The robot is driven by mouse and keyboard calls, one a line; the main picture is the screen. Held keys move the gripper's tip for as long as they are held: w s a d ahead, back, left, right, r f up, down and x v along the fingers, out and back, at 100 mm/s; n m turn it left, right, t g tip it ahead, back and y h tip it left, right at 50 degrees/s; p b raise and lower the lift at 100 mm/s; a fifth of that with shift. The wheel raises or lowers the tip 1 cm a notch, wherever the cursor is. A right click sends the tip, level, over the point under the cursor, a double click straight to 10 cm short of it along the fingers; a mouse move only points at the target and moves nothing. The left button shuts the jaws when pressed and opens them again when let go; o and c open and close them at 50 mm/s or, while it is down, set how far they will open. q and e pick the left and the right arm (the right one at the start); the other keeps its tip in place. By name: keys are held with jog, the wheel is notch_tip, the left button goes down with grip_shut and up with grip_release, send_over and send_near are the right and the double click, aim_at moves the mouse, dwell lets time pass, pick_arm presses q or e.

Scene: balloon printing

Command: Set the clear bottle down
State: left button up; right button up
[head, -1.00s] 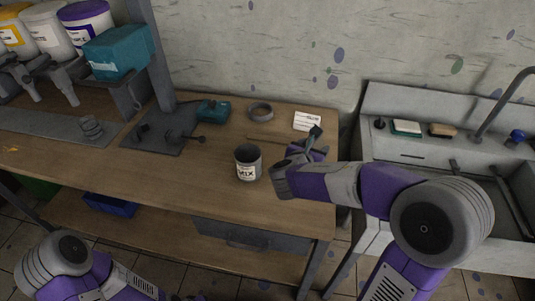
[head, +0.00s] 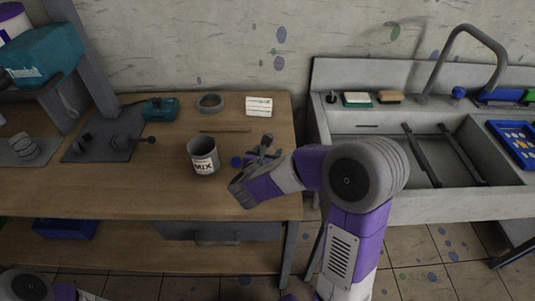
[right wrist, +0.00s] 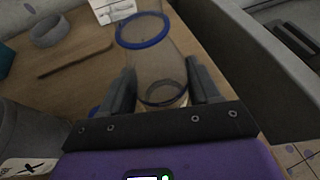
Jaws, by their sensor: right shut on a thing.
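The clear bottle (right wrist: 152,62) is see-through with a blue ring round one end. It stands between the two dark fingers of my right gripper (right wrist: 163,88) in the right wrist view, and the fingers are shut on it. In the head view my right gripper (head: 265,150) is over the right end of the wooden workbench (head: 110,195), right of the MIX can. The bottle is hard to make out there, and I cannot tell whether its base touches the bench. My left gripper is out of view; only part of that arm shows at the lower left.
The grey MIX can (head: 204,158) stands close left of my right gripper. A small blue round thing (head: 236,161) lies between them. A thin stick (head: 225,130), a grey ring (head: 210,102) and a white card (head: 259,106) lie behind. A sink (head: 385,150) is at the right.

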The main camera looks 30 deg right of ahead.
jog(key=shift+f, duration=0.15)
jog(key=o, duration=1.2)
jog(key=shift+o, duration=0.2)
jog(key=shift+r, duration=0.25)
jog(key=p+v, duration=0.2)
jog(key=v, duration=1)
jog(key=shift+p, duration=0.3)
jog(key=shift+a+f, duration=0.1)
jog(key=shift+f, duration=0.05)
